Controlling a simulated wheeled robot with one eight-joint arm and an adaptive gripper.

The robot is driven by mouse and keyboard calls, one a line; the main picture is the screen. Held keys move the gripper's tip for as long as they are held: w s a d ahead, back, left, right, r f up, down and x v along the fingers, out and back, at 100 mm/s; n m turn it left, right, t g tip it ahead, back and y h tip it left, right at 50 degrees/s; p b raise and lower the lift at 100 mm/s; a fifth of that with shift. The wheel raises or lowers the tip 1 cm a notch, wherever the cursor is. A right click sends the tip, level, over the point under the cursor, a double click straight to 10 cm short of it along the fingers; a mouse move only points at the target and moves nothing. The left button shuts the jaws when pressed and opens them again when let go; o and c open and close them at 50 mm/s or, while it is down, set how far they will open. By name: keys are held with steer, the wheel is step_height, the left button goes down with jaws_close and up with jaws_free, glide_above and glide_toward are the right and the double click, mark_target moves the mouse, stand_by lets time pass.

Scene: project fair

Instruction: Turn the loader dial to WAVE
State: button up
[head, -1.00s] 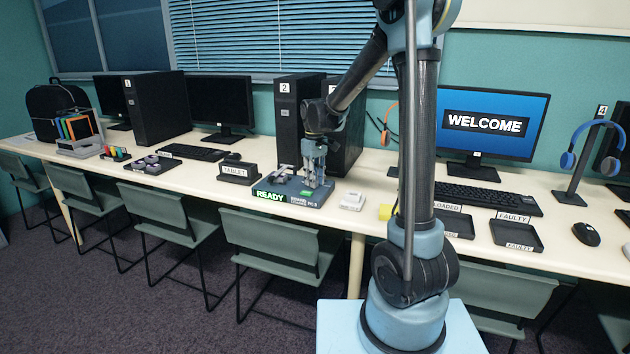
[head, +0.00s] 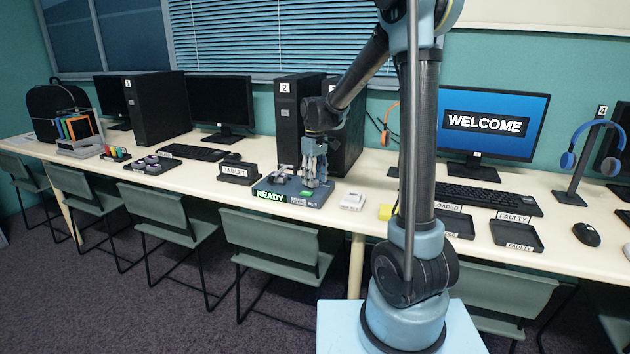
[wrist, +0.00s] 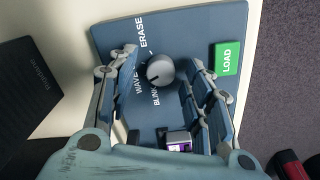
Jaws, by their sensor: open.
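The words ERASE, WAVE and BLINK are printed to the left of the dial. I cannot tell surely which word its mark faces. My gripper (head: 314,184) points down over the loader. In the wrist view my gripper (wrist: 164,72) is open, one finger on each side of the dial, with gaps visible between fingers and dial.
A green LOAD button (wrist: 226,59) is right of the dial. A small board with a purple screen (wrist: 179,146) sits near the palm. A black tower (head: 298,120) stands behind.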

mark_target(316, 181)
step_height(316, 181, up, 11)
stand_by(0.5)
steer(key=shift+r, duration=0.1)
steer(key=s+d+f+m+t, duration=0.15)
steer(key=s+d+m, duration=0.25)
steer(key=s+d, duration=1.05)
steer(key=s+d+f+m, duration=0.2)
steer(key=s+d+f, duration=0.1)
steer(key=s+f, duration=0.3)
steer(key=s+d+f+m, duration=0.3)
steer(key=s+f, duration=0.4)
steer(key=s, duration=0.4)
steer(key=shift+s+d+t, duration=0.15)
steer(key=shift+d+t, duration=0.2)
steer(key=shift+d, duration=0.25)
